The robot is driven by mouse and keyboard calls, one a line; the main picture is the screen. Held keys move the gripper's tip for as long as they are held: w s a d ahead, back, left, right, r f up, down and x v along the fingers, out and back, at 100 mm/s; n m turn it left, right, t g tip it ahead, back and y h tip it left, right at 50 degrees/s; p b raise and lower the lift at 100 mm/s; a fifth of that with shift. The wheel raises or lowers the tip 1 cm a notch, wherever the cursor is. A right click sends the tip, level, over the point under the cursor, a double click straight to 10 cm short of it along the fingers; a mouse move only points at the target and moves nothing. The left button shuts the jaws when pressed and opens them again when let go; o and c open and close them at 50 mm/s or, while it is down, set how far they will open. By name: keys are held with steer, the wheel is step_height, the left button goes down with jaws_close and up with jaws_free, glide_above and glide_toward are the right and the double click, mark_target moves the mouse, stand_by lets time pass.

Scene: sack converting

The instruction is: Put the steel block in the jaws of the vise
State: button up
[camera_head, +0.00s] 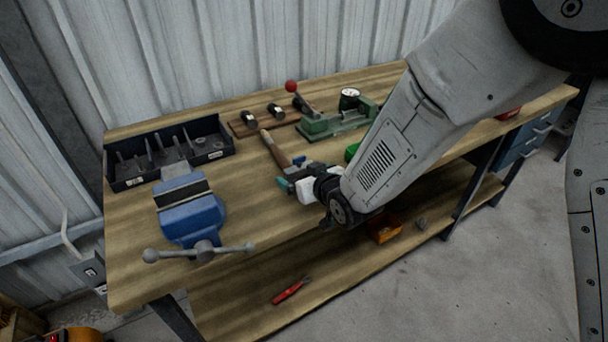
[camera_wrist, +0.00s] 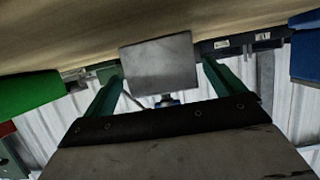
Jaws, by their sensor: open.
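The steel block is a plain grey block (camera_wrist: 160,65) in the wrist view, between and just beyond the tips of my two green fingers. My gripper (camera_wrist: 161,82) is open, with a finger on each side of the block. Contact is not clear. In the head view my gripper (camera_head: 291,172) is low over the middle of the bench, and I cannot make out the block there. The blue vise (camera_head: 190,218) stands at the bench's front left, its jaws facing up and its handle bar over the front edge. My gripper is well to the right of it.
A black divided bin (camera_head: 128,180) stands behind the vise. A brown-handled tool (camera_head: 272,148) lies beside my gripper. A green clamp fixture (camera_head: 330,124) with a red knob and a dial gauge (camera_head: 349,98) are behind. The wooden bench (camera_head: 245,200) is bare between vise and gripper.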

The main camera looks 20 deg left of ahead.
steer(key=shift+r, duration=0.15)
steer(key=v, duration=1.2)
steer(key=shift+d, duration=0.1)
